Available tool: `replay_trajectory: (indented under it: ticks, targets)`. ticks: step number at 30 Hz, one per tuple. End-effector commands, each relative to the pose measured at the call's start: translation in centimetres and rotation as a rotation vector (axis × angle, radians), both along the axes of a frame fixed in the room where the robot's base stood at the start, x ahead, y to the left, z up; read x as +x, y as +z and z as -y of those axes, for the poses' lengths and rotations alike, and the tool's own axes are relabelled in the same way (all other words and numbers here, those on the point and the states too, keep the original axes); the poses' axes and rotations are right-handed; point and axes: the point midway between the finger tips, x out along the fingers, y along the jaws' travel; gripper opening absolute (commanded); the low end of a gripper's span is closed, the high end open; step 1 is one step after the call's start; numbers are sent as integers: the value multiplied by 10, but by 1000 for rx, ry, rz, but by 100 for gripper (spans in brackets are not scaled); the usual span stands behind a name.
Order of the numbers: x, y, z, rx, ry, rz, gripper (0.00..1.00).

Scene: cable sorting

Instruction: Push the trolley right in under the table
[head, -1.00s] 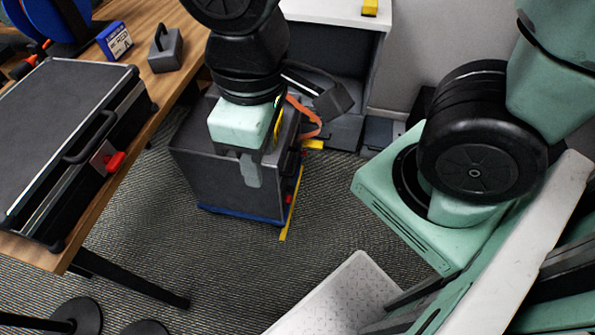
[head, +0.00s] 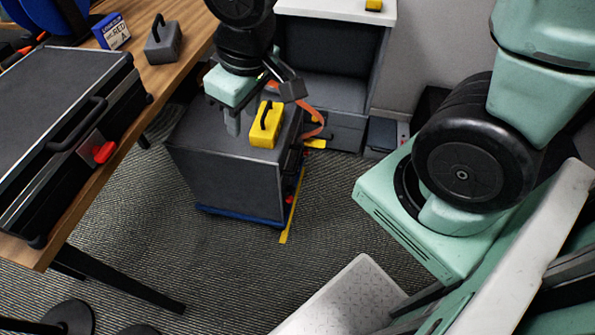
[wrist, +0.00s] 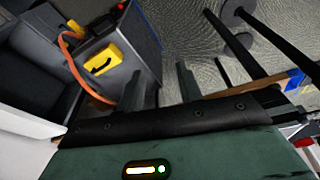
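The trolley is a low blue base (head: 240,214) under a dark grey box (head: 235,180). It stands on the carpet just right of the wooden table (head: 170,75); I cannot tell whether any of it is under the table. A yellow weight with a black handle (head: 266,125) sits on the box, and it also shows in the wrist view (wrist: 102,58). My gripper (head: 232,128) is above the box's table side, left of the weight. In the wrist view its fingers (wrist: 160,85) are apart with nothing between them.
A black case (head: 65,130) with a red latch lies at the table's near edge, with a grey weight (head: 163,42) behind it. Dark table legs (head: 125,280) stand at lower left. A yellow floor strip (head: 291,215) runs along the trolley's right. An open cabinet (head: 330,50) stands behind.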

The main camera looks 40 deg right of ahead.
Motion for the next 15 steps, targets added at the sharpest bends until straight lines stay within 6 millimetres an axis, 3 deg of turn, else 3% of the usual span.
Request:
replay_trajectory:
  ticks: [1, 6, 10, 15]
  targets:
    - [30, -46, 22, 19, -81, 35, 36]
    - [109, -128, 93, 134, -287, 177, 36]
    - [143, -192, 152, 265, -423, 252, 36]
    - [153, -276, 226, 496, -587, 305, 36]
